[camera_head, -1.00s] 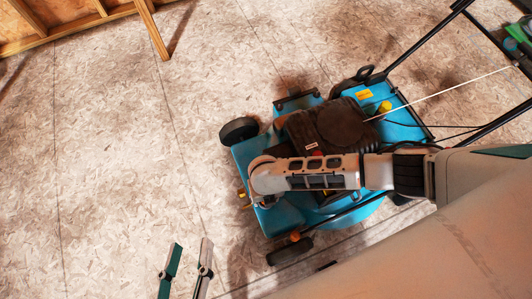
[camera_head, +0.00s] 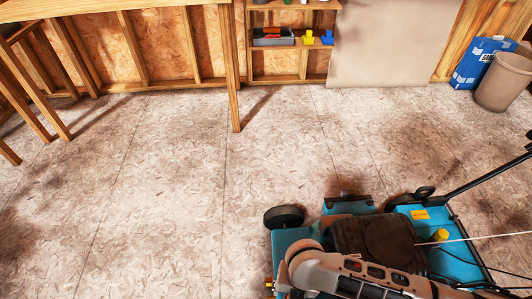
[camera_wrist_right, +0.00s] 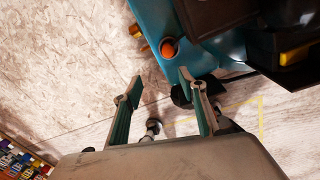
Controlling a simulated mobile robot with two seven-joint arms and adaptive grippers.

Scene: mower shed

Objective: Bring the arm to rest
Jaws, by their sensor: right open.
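My right arm (camera_head: 365,275) reaches in from the lower right in the head view and passes in front of the teal mower (camera_head: 288,247). Its hand is out of that picture. In the right wrist view my right gripper (camera_wrist_right: 161,83) is open, its two green-lined fingers apart with nothing held between them. The mower's teal body (camera_wrist_right: 158,18), with an orange round part (camera_wrist_right: 169,47), lies just beyond the fingertips. I cannot tell whether the right finger touches it. My left gripper is in neither current view.
Bare board floor (camera_head: 150,190) is open left of the mower. A wooden bench (camera_head: 110,12) and a shelf (camera_head: 290,50) with small items stand at the back. A bin (camera_head: 503,83) and a blue box (camera_head: 482,62) stand at the back right. A cord crosses the mower.

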